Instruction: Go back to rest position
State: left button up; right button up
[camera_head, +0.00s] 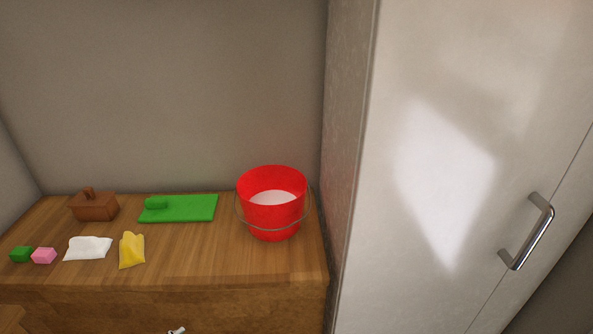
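Neither of my grippers can be made out in the head view. A small pale grey piece (177,331) just shows at the bottom edge, cut off by the frame. I cannot tell what it is. The task names no object.
A wooden counter (200,262) carries a red bucket (272,215), a green board (190,210), a brown box (93,207), a white bag (88,248), a yellow bag (132,251), and green (21,254) and pink (44,256) blocks. A tall cabinet (430,90) with a handle (533,232) stands right.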

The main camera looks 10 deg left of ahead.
pick_arm(q)
jog(key=d+f+n+t+h, duration=0.2)
jog(key=d+f+h, duration=0.2)
jog(key=d+f, duration=0.3)
jog(key=d, duration=0.2)
jog(key=shift+s+d+f+h, duration=0.3)
jog(key=shift+s+f, duration=0.05)
jog(key=shift+f, duration=0.05)
